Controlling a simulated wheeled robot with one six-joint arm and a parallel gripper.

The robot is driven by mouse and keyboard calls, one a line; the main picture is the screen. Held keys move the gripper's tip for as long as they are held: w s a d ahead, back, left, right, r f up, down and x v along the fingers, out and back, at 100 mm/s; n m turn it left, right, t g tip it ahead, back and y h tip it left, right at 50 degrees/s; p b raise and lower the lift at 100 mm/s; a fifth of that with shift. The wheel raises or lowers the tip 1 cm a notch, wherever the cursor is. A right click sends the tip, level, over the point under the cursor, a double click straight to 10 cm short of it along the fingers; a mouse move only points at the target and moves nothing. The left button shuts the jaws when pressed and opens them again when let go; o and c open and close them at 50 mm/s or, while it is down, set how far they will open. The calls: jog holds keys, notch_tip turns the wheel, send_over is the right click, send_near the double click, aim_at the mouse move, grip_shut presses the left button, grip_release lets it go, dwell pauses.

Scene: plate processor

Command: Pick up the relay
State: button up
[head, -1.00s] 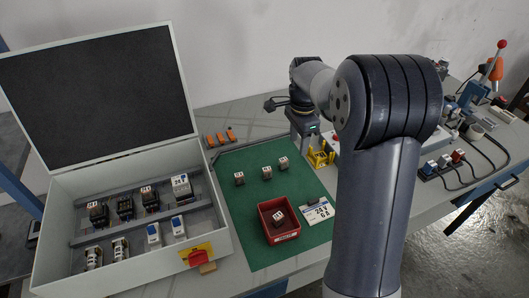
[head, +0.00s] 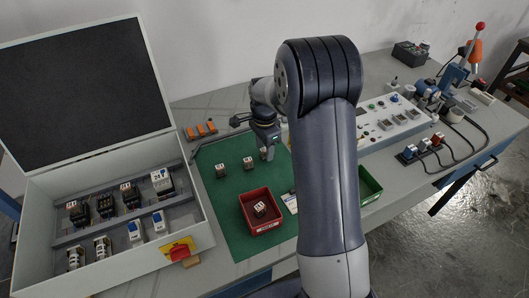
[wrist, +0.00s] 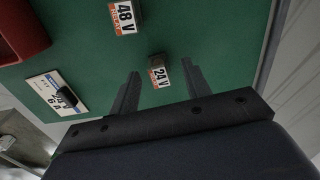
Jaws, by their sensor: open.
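In the wrist view, a small relay (wrist: 159,72) with a white and orange "24 V" label sits on the green mat (wrist: 75,55). My gripper (wrist: 161,69) is open, with one finger on each side of this relay's picture position; I cannot tell the height gap, and no contact shows. A "48 V" relay (wrist: 125,16) stands above it in the view. In the head view my gripper (head: 267,153) is at the right end of the row, hiding the relay there. Two other relays (head: 221,170) (head: 247,162) stand to its left.
A red tray (head: 262,229) holding one relay (head: 260,208) stands on the mat's front part. A card (wrist: 57,95) reads "24 V 6 A". An open case (head: 190,210) with several modules is at left. A green tray (head: 372,187) is right of my arm.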

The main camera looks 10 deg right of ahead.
jog(key=shift+f, duration=0.7)
jog(key=shift+c, duration=0.4)
grip_shut()
